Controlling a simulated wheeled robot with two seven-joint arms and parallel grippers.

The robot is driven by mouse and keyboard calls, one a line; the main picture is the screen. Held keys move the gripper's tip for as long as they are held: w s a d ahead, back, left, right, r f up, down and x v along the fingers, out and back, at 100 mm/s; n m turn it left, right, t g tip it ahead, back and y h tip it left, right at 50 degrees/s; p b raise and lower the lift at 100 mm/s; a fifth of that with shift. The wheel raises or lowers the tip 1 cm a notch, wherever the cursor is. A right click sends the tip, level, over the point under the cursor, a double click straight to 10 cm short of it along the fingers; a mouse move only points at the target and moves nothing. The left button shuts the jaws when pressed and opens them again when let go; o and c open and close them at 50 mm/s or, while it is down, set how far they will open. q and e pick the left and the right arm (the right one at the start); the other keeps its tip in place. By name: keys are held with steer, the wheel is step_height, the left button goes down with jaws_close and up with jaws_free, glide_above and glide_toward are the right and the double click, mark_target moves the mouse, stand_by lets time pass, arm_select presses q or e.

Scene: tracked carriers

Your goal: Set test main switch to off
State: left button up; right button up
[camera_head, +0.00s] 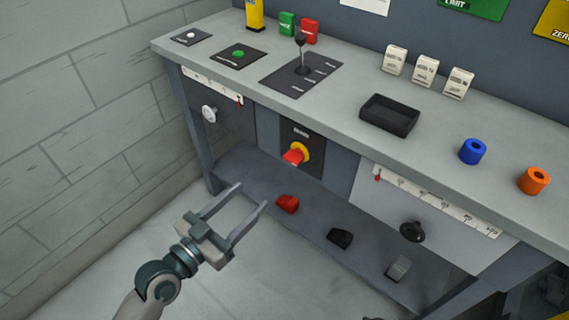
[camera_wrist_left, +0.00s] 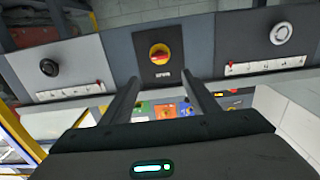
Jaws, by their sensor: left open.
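The main switch (camera_head: 297,154) is a red handle on a yellow disc, set on a dark plate (camera_head: 302,138) on the bench's front panel. In the left wrist view the switch (camera_wrist_left: 159,53) shows face on, beyond the fingertips, with its red handle lying roughly across the disc. The plate's lettering is too small to read. My left gripper (camera_head: 251,195) is open and empty, in front of the bench and lower left of the switch in the head view. In the left wrist view its two fingers (camera_wrist_left: 160,84) stand apart and touch nothing. My right gripper is not in view.
A white knob (camera_head: 209,113) and a black knob (camera_head: 412,231) flank the switch, each near a slider scale. The bench top (camera_head: 345,112) carries a lever (camera_head: 300,50), a black tray (camera_head: 390,115) and blue and orange rings. A lower shelf holds red, black and grey pieces. A brick wall stands left.

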mark_target(290, 161)
arm_select(q)
steer(key=x, duration=1.4)
steer(key=shift+w+d, duration=0.15)
steer(key=c, duration=1.1)
